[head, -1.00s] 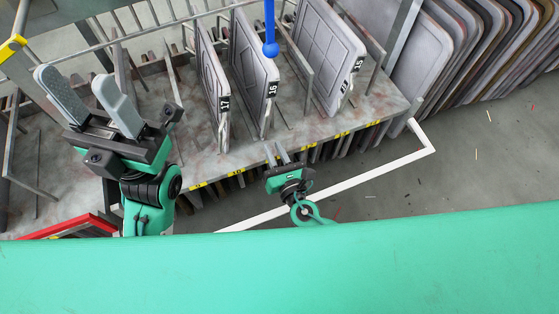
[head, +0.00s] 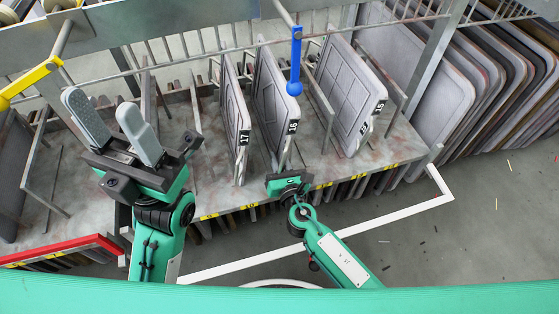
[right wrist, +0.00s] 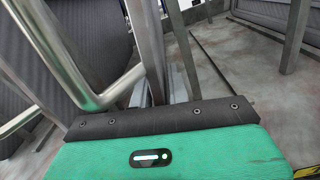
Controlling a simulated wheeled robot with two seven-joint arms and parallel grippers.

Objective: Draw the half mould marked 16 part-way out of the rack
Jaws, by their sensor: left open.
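The half mould marked 16 (head: 272,97) is a grey upright plate in the rack (head: 215,190), between the mould marked 17 (head: 233,100) and a panelled mould (head: 350,92) to the right. Its black tag and pale handle (head: 287,153) face me. My right gripper (head: 287,177) is at the lower front end of mould 16. Its fingers are mostly hidden in the head view; in the right wrist view its green palm (right wrist: 170,155) is beside a bent metal tube (right wrist: 95,98), and I cannot tell whether it grips. My left gripper (head: 102,104) is open and empty, at the left.
A blue round-ended rod (head: 295,65) hangs by the upper part of mould 16. A yellow-ended rod (head: 30,82) is at the left. A red-edged shelf (head: 65,250) is at lower left. Many plates (head: 480,75) stand at the right. A white line (head: 330,240) marks the open floor.

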